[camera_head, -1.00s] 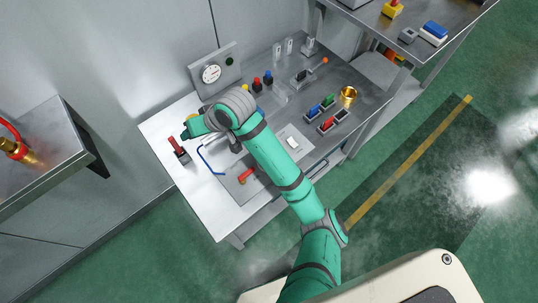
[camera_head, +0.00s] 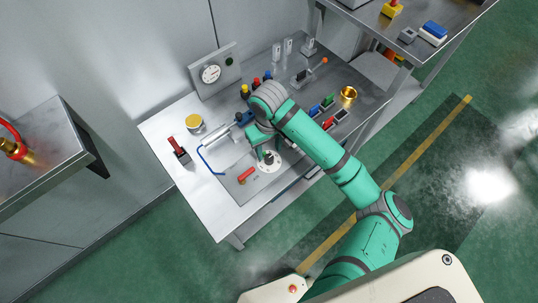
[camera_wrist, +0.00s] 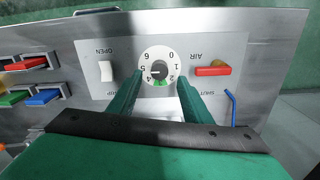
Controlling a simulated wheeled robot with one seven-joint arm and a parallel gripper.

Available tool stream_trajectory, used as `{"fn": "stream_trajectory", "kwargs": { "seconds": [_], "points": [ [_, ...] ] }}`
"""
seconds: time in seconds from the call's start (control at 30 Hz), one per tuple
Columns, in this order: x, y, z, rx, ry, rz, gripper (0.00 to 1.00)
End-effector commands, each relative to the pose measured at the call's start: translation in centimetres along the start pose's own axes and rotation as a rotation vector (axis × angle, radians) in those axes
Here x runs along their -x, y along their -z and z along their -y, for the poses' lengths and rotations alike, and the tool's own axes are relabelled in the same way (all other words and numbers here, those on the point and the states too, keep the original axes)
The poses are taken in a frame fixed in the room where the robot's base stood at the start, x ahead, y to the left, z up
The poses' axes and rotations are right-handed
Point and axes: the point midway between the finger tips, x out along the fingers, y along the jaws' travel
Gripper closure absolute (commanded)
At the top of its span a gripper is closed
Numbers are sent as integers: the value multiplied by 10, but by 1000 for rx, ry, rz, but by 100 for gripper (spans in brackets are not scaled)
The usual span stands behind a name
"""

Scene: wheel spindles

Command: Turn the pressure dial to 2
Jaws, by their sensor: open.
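The pressure dial (camera_wrist: 158,62) is a round white plate numbered 0 to 6, upside down in the wrist view. It has a small dark knob at its middle and a green mark near its lower edge. The knob seems to point left, toward 5, but it is too small to be sure. The dial plate (camera_head: 274,166) also shows in the head view, partly covered by my gripper. My gripper (camera_wrist: 160,82) is open, with one green finger on each side of the dial. I cannot tell whether the fingers touch the knob.
A white rocker switch (camera_wrist: 106,71) marked OPEN and GRIP is left of the dial in the wrist view. A red AIR handle (camera_wrist: 213,71) is right of it.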

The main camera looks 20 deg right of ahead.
Motion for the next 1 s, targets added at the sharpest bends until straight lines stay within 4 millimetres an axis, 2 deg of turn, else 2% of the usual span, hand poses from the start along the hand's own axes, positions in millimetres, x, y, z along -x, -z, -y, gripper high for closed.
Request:
{"fn": "stream_trajectory", "kwargs": {
  "seconds": [0.1, 0.3, 0.47, 0.73, 0.9, 1.0],
  "points": [
    [-21, -1, -1, -3, 1, 2, 55],
    [-44, 0, -1, -3, 1, 0, 55],
    [-51, 0, 0, -2, 1, -1, 55],
    [-52, 0, 0, -1, 1, -2, 55],
    [-52, 0, 0, -1, 1, -2, 96],
    [-52, 0, 0, -1, 1, -2, 96]
  ]
}}
